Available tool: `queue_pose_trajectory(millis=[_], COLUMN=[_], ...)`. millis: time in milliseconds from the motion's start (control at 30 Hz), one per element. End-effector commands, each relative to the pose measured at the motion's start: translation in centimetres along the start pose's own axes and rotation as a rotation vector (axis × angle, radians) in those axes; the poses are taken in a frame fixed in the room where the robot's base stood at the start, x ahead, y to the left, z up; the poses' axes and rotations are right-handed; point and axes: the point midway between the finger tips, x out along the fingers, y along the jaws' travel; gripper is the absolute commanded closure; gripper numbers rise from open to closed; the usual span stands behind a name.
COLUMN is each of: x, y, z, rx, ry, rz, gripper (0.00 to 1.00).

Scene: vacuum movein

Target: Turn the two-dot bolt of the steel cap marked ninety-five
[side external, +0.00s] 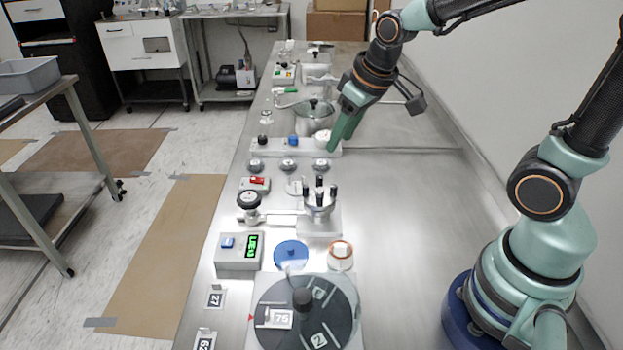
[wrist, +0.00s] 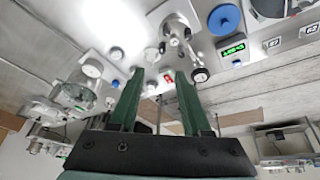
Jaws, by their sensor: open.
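A steel cap (side external: 318,208) with several upright black-topped bolts stands mid-bench on a pale base. I take it to be the task's cap, but I cannot read a ninety-five or any dots on it. It also shows in the wrist view (wrist: 176,30), beyond my fingertips. My gripper (side external: 335,146) is at the white block with knobs, farther up the bench than the cap. In the wrist view my gripper (wrist: 160,72) has its two green fingers spread, with nothing held between them.
A white block (side external: 268,151) carries a black, a blue and a white knob close to my fingers. A glass-lidded pot (side external: 314,116) stands behind it. The bench's right side is clear.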

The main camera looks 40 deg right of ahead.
Motion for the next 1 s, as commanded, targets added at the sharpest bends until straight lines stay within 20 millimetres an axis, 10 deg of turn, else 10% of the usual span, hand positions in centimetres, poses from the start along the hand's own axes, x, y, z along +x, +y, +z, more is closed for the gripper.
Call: queue_pose_trajectory(millis=[1000], x=[11.3], y=[-0.3], z=[0.0], rx=[0.024], ry=[0.002], rz=[-0.003], gripper=[0.52])
